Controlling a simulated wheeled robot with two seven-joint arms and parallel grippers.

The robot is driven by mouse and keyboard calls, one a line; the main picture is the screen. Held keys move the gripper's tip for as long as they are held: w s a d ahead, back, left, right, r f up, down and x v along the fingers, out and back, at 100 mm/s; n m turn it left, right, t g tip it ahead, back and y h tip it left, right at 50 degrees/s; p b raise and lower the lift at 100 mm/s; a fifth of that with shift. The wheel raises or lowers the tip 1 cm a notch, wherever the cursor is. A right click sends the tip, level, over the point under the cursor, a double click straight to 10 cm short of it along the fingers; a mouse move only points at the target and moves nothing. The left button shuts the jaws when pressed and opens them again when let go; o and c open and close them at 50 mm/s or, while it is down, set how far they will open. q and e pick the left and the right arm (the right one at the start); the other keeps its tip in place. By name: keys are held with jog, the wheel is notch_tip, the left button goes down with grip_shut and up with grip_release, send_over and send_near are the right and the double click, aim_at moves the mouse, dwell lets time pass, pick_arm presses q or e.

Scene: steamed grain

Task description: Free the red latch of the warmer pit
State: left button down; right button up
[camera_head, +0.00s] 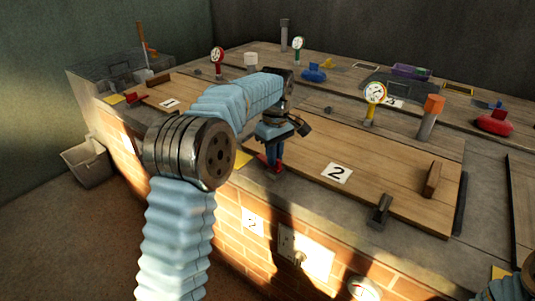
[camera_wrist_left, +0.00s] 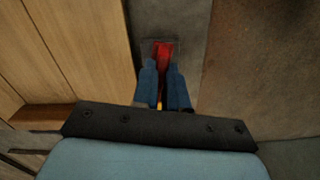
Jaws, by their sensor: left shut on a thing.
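A red latch (camera_head: 264,164) sits on the grey counter by the near left corner of the wooden lid marked 2 (camera_head: 310,160). My left gripper (camera_head: 270,160) reaches down over it from above. In the left wrist view the blue fingers (camera_wrist_left: 162,80) are shut on the red latch (camera_wrist_left: 162,52), which shows between and just beyond the tips on a dark base plate. The fingers hide the latch's lower part. Another red latch (camera_head: 136,97) lies beside the lid marked 1 (camera_head: 170,103). My right gripper is out of view.
A wooden handle (camera_head: 432,180) stands on lid 2, with a dark metal bracket (camera_head: 379,210) at its front edge. A gauge (camera_head: 375,94) and an orange-topped post (camera_head: 431,117) stand behind. The brick front (camera_head: 235,215) drops below the counter edge.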

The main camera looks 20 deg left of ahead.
pick_arm(q)
jog(key=shift+r+n+p, duration=0.1)
jog(key=shift+n+p, duration=0.4)
jog(key=shift+n, duration=1.1)
jog(key=c, duration=1.2)
grip_release()
jog(key=shift+o, duration=0.2)
notch_tip(320, 180, up, 14)
jog(key=shift+s+f, duration=0.1)
jog(key=shift+f, duration=0.1)
